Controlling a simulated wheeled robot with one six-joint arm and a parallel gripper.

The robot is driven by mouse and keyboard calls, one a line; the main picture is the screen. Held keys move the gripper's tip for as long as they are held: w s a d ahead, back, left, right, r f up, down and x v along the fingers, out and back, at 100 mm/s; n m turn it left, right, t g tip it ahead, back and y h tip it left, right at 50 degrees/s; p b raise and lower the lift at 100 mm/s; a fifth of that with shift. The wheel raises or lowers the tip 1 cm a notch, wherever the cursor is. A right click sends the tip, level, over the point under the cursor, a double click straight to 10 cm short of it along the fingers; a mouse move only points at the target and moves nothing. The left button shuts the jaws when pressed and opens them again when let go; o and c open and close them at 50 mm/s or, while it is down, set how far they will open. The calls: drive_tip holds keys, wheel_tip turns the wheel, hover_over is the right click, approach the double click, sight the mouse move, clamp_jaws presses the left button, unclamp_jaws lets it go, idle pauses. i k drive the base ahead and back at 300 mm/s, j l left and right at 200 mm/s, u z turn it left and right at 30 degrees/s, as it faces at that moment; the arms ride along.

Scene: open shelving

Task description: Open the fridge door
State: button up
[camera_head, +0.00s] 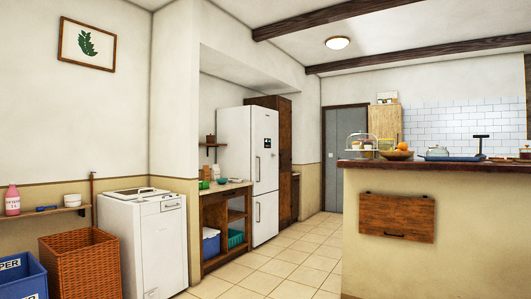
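The fridge (236,170) is tall and white and stands upright in the alcove, left of the middle of the head view. Its front faces right, towards the tiled aisle. The upper door (265,150) has a dark panel and a long vertical handle (257,169). The lower door (265,217) has a shorter vertical handle (258,212). Both doors look shut. My gripper is not in view, and no part of my arm shows.
A wooden shelf unit (213,200) stands just before the fridge. A white top-loading washer (150,240) and a wicker basket (80,265) are nearer left. A counter (400,260) with a wooden flap (397,217) bounds the right. The tiled floor (290,255) between is clear.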

sight(264, 121)
drive_tip(key=i+u, duration=0.2)
drive_tip(key=i, duration=0.65)
drive_tip(key=i+j, duration=0.1)
drive_tip(key=i, duration=4.25)
drive_tip(key=j+u, duration=0.05)
drive_tip(key=j, duration=0.05)
